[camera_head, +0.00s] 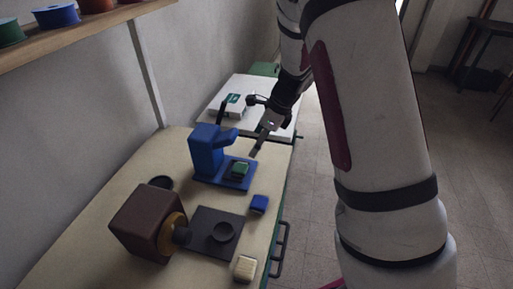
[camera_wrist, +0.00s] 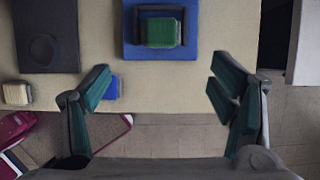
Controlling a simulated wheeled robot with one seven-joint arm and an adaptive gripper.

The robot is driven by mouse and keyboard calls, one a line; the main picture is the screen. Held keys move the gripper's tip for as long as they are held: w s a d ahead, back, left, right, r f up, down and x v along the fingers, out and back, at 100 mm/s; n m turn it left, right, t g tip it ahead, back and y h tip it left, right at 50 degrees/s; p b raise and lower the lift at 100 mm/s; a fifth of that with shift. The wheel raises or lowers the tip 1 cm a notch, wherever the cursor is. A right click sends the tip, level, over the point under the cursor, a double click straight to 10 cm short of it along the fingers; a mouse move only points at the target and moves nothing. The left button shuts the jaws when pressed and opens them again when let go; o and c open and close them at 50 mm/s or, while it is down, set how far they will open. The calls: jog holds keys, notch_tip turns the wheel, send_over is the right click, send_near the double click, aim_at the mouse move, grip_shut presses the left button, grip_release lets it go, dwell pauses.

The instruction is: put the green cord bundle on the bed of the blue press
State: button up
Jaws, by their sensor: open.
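The green cord bundle (camera_head: 240,168) sits on the flat bed of the blue press (camera_head: 206,151), below the press's overhanging arm. In the wrist view the green cord bundle (camera_wrist: 161,33) lies on the blue bed (camera_wrist: 192,48), with a dark part against its far side. My gripper (camera_head: 255,149) hangs above the bench near the right side of the press, apart from the bundle. In the wrist view my gripper (camera_wrist: 158,78) has its fingers wide apart with nothing between them. The bundle lies ahead of the fingertips.
A blue bundle (camera_head: 259,204) and a beige bundle (camera_head: 245,268) lie near the bench's right edge. A brown machine (camera_head: 148,222) with a dark plate (camera_head: 208,246) stands nearer. Behind the press is a white surface (camera_head: 281,133) with a white box (camera_head: 232,110).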

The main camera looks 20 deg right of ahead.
jog(key=s+a+r+n, duration=0.3)
jog(key=s+r+n, duration=0.3)
jog(key=r, duration=0.2)
jog(key=s+a+r+n, duration=0.2)
jog(key=s+r+n, duration=0.35)
jog(key=r, duration=0.25)
jog(key=s+d+r+n+t+h, duration=0.1)
jog(key=s+r+n+h, duration=0.1)
jog(key=s+n, duration=0.5)
jog(key=s+r+n+t+h, duration=0.1)
jog(key=s+r+n, duration=0.2)
jog(key=s+n, duration=0.3)
jog(key=s, duration=0.5)
jog(key=shift+s+d+r+n+h, duration=0.25)
jog(key=shift+d+r+n+h, duration=0.1)
jog(key=shift+d+h, duration=0.05)
jog(key=shift+c, duration=0.4)
